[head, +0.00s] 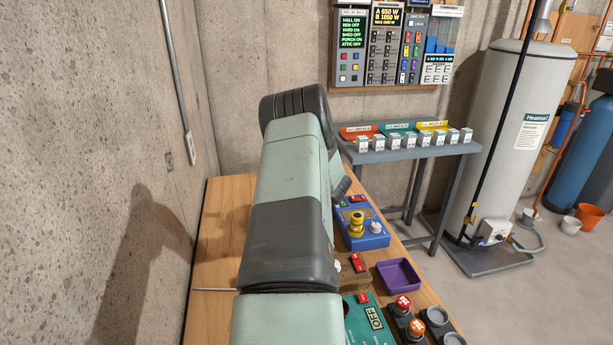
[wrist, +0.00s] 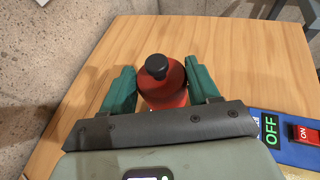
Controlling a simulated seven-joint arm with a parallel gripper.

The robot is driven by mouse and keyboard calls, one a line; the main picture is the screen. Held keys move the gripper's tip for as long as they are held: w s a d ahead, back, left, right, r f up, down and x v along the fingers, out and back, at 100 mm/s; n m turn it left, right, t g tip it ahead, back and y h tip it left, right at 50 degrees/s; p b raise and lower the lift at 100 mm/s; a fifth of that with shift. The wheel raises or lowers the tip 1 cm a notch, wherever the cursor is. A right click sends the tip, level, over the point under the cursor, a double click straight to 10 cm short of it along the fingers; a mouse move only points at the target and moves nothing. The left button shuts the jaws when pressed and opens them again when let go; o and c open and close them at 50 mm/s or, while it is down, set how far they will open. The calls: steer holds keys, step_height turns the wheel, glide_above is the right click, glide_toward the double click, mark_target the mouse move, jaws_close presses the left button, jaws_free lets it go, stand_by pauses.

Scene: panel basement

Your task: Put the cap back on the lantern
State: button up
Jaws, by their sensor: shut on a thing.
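A red round piece with a black knob on top (wrist: 165,92), which looks like the lantern's cap, is in the wrist view between the green fingers of my gripper (wrist: 161,70). My gripper is shut on its sides. Its lower part is hidden by my gripper's body, and I cannot tell whether it touches anything below. No separate lantern can be made out in either view. In the head view my arm hides my gripper and the part of the wooden table (head: 220,250) behind it.
A blue unit (wrist: 295,150) is at lower right in the wrist view. Bare wood lies beyond my fingers.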

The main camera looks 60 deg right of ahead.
steer(key=s+a+r+n+y, duration=0.1)
steer(key=a+n+y, duration=0.2)
steer(key=a, duration=0.1)
steer(key=s+a+r+n+y, duration=0.1)
steer(key=a+n+y, duration=0.2)
steer(key=a, duration=0.1)
steer(key=s+a+r+n+y, duration=0.1)
steer(key=a+r+n+y, duration=0.1)
steer(key=a+y, duration=0.2)
steer(key=shift+s+a+n, duration=0.3)
steer(key=shift+n, duration=0.1)
steer(key=shift+f, duration=3.2)
steer(key=shift+f, duration=0.15)
steer(key=o, duration=1.3)
steer(key=shift+r, duration=3.5)
steer(key=shift+c, duration=0.2)
